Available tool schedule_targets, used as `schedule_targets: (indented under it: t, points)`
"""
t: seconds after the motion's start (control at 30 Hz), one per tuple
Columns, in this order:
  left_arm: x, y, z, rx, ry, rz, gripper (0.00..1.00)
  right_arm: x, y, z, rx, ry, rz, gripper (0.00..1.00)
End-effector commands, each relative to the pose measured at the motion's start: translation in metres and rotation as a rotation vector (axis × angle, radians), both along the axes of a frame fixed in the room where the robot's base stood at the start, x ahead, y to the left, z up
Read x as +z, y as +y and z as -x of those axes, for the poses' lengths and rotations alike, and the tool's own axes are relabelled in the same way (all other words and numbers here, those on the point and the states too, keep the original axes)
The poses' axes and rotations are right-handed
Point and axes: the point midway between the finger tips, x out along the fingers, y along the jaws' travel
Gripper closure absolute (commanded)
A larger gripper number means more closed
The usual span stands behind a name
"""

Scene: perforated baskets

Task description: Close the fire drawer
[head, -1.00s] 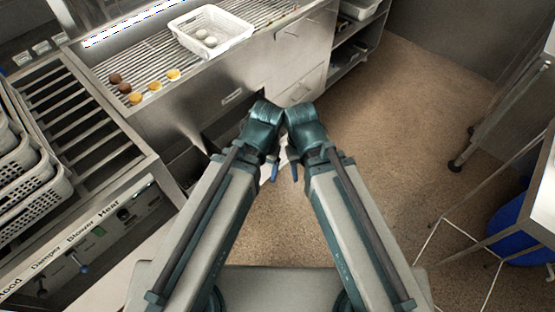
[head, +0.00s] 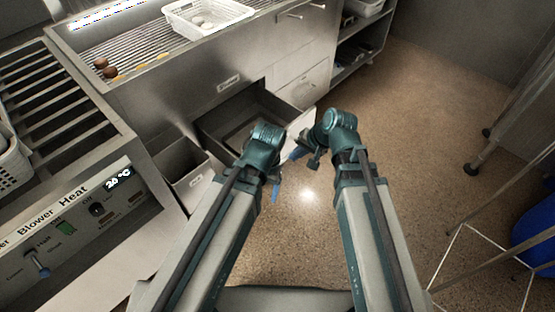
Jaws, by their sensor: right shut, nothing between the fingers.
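An open drawer (head: 212,130) sticks out from the steel counter, below a small label plate. I take it for the fire drawer, though its label is too small to read. Its pale front panel (head: 301,122) faces right, and my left arm hides part of the drawer. My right gripper (head: 303,156) is shut and empty, just below the front panel; I cannot tell whether they touch. My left gripper (head: 275,188) hangs below its wrist, in front of the drawer; only a blue tip shows clearly, so its opening is unclear.
A second open bin (head: 181,176) stands left of the drawer. A control panel (head: 75,235) with knobs is at lower left. A white perforated basket (head: 208,22) sits on the grill above, with round items nearby.

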Motion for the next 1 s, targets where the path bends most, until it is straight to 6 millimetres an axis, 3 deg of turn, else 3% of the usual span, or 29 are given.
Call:
schedule_targets:
  t: [0.03, 0.2, 0.3, 0.73, 1.0]
  points:
    - [-0.034, 0.000, 0.000, 0.000, 0.000, 0.000, 0.21, -0.028, -0.004, -0.013, -0.057, -0.011, -0.049, 1.00]
    - [-0.075, 0.000, 0.000, -0.001, 0.000, -0.001, 0.21, -0.051, -0.013, -0.044, -0.226, -0.041, -0.208, 1.00]
    - [-0.091, 0.000, 0.000, -0.001, -0.001, -0.002, 0.21, -0.058, -0.018, -0.057, -0.297, -0.051, -0.277, 1.00]
    - [-0.105, 0.001, 0.000, -0.001, -0.001, -0.002, 0.21, -0.062, -0.023, -0.073, -0.370, -0.063, -0.351, 1.00]
    - [-0.139, 0.001, -0.001, -0.002, -0.002, -0.007, 0.21, -0.096, 0.000, -0.094, -0.367, -0.063, -0.350, 1.00]
